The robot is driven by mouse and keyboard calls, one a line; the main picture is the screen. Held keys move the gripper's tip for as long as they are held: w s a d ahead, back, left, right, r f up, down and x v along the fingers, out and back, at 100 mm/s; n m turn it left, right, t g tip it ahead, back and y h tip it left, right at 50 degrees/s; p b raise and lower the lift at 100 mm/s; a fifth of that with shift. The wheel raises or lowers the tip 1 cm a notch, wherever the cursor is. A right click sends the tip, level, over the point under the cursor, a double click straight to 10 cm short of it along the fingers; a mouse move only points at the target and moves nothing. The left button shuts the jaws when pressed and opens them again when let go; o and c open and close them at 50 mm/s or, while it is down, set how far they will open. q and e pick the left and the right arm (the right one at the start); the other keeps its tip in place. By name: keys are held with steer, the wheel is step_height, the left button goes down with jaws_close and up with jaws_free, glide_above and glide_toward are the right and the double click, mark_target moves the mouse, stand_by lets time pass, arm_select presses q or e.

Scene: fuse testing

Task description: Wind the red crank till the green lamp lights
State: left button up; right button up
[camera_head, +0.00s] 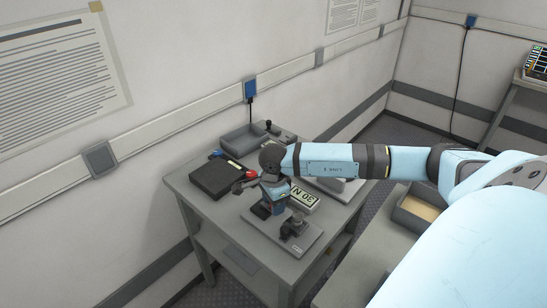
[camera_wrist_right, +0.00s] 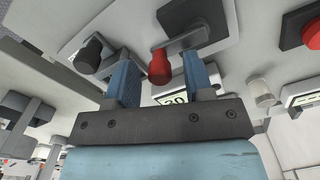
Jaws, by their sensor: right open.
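The red crank shows in the right wrist view as a red knob (camera_wrist_right: 160,68) on a short grey arm, joined to a dark block on a pale plate. My right gripper (camera_wrist_right: 157,60) is open, with its two blue fingers on either side of the red knob; a gap shows on both sides. In the head view my right gripper (camera_head: 262,207) is low over the grey table, and I cannot make out the crank there. A pale capped cylinder (camera_wrist_right: 262,92), perhaps the lamp, shows no green glow. My left gripper is not in view.
A black-knobbed lever (camera_wrist_right: 88,52) sits close beside one finger. A red button (camera_wrist_right: 312,35) is at the wrist view's right edge.

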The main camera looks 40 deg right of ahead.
steer(key=shift+f, duration=0.35)
jaws_close()
steer(key=shift+a, duration=0.1)
